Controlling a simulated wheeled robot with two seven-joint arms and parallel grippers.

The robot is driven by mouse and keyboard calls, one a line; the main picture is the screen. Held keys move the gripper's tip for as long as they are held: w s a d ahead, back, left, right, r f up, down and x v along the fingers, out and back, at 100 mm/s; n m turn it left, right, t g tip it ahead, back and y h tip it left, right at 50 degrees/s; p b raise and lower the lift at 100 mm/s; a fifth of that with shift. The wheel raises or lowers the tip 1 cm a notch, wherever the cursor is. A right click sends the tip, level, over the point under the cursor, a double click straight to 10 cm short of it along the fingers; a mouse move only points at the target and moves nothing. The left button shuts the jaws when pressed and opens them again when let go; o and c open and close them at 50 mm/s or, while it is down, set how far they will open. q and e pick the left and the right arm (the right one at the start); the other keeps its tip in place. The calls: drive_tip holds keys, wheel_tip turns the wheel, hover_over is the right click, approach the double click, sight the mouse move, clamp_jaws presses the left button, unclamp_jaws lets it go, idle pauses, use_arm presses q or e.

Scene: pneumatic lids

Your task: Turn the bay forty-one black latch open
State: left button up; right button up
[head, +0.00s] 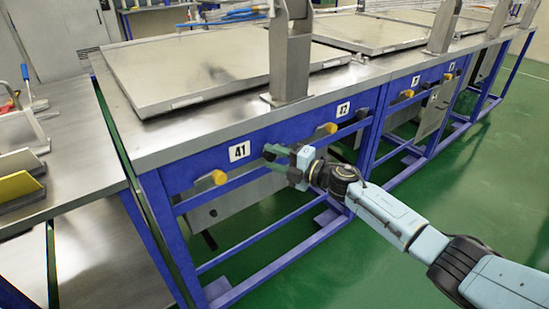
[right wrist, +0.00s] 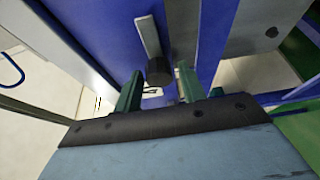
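The bay forty-one label (head: 239,151) is on the blue front rail of the near bench, with a yellow knob (head: 212,179) below and left of it. My right gripper (head: 268,156) reaches the rail just right of the label. In the right wrist view, a black latch knob (right wrist: 158,72) on a grey metal strip (right wrist: 149,37) shows between the tips of my two green fingers (right wrist: 160,80). The fingers are apart, with a gap visible on each side of the knob. In the head view my gripper hides the latch. My left gripper is out of view.
A flat metal lid (head: 205,70) lies on the bench top, beside an upright bracket (head: 290,58). The bay forty-two label (head: 343,109) and another yellow knob (head: 327,129) are farther right. A side table (head: 75,180) stands left; green floor (head: 480,180) is open at right.

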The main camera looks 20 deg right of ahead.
drive_tip(key=shift+o, duration=0.7)
drive_tip(key=shift+s+d, duration=0.15)
drive_tip(key=shift+d, duration=0.05)
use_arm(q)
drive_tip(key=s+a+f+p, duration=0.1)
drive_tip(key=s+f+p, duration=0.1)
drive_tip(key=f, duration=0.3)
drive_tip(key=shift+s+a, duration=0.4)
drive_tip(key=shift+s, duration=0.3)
use_arm(e)
drive_tip(key=v, duration=1.3)
